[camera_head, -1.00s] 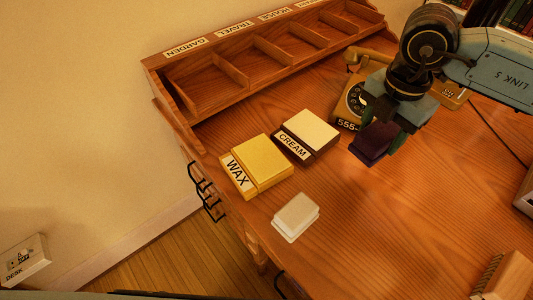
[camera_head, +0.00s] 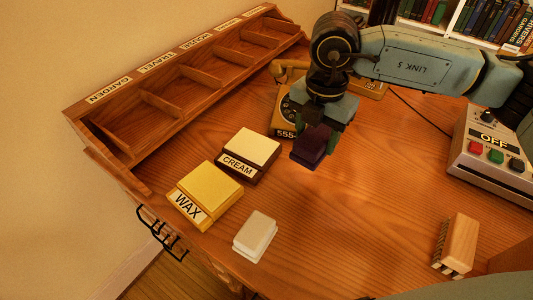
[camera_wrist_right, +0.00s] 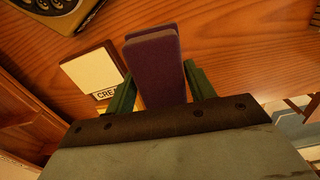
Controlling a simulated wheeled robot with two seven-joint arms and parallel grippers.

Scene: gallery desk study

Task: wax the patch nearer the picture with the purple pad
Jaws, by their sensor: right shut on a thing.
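My right gripper (camera_head: 322,130) is shut on the purple pad (camera_head: 310,147) and holds it above the desk, in front of the telephone. In the right wrist view the purple pad (camera_wrist_right: 155,65) stands between the green fingers. The yellow block labelled WAX (camera_head: 205,192) sits near the desk's left edge. The block labelled CREAM (camera_head: 248,152), dark with a pale top, is just behind it; it also shows in the right wrist view (camera_wrist_right: 92,70). I cannot make out a picture or any patches. My left gripper is not in view.
A white pad (camera_head: 255,236) lies near the front edge. The telephone (camera_head: 287,112) and pigeonhole shelf (camera_head: 105,122) stand behind. The desk's middle is clear.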

